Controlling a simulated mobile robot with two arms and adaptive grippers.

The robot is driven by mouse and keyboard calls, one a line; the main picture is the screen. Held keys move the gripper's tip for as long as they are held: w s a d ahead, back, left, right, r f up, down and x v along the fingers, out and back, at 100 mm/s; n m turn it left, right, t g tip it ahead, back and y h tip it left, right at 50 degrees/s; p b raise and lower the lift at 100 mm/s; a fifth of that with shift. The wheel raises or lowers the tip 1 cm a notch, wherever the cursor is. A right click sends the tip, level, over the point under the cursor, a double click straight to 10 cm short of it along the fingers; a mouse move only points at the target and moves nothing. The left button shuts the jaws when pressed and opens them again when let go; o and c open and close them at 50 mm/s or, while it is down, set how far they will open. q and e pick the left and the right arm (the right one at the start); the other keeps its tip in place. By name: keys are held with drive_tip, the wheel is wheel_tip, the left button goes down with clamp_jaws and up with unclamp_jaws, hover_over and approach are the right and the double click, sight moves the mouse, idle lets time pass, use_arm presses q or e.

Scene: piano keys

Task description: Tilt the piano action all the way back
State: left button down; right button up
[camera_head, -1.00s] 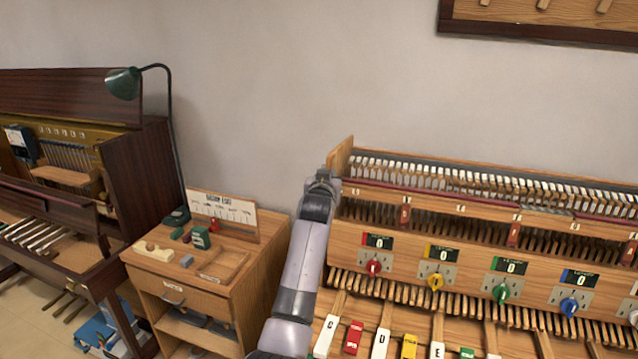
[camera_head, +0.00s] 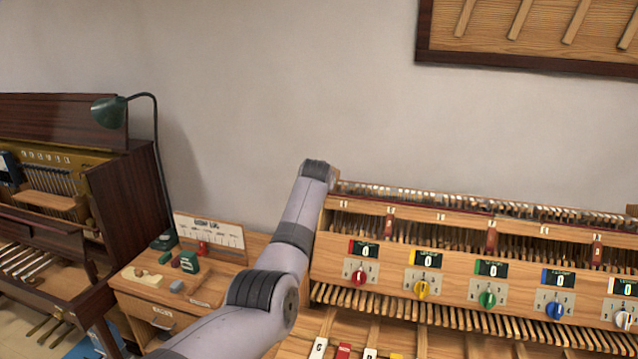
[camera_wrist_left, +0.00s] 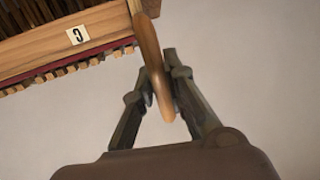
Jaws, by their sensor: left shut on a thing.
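The piano action (camera_head: 440,217) is a wooden frame with rows of hammers and numbered labels along its rail. It leans back toward the wall in the head view. My left gripper (camera_wrist_left: 156,80) is shut on the thin wooden end piece (camera_wrist_left: 150,48) at the action's left end, one finger on each side. The action's labelled rail (camera_wrist_left: 100,38) and red strip show at the upper left of the left wrist view. In the head view my left arm reaches up to that end, and its wrist hides the fingers. My right gripper is not in view.
Below the action are coloured knobs with small displays (camera_head: 490,268) and labelled keys at the bottom edge. A wooden cabinet (camera_head: 160,315) with small items stands at left, beside a dark upright piano (camera_head: 125,195) and green lamp (camera_head: 110,111). A framed board (camera_head: 540,35) hangs above.

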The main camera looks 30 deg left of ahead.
use_arm(q)
drive_tip(key=c, duration=2)
unclamp_jaws()
drive_tip(key=shift+w+r, duration=0.1)
drive_tip(key=shift+r, duration=0.3)
drive_tip(key=shift+c, duration=0.2)
drive_tip(key=o, duration=0.4)
drive_tip(key=shift+w+f, duration=0.1)
drive_tip(key=shift+f, duration=0.25)
drive_tip(key=shift+o, duration=0.2)
drive_tip(key=shift+s+d+r, duration=0.1)
drive_tip(key=shift+s, duration=0.2)
drive_tip(key=v, duration=1.1)
drive_tip(key=shift+s+r, duration=0.15)
drive_tip(key=shift+r, duration=0.05)
drive_tip(key=shift+d, duration=0.1)
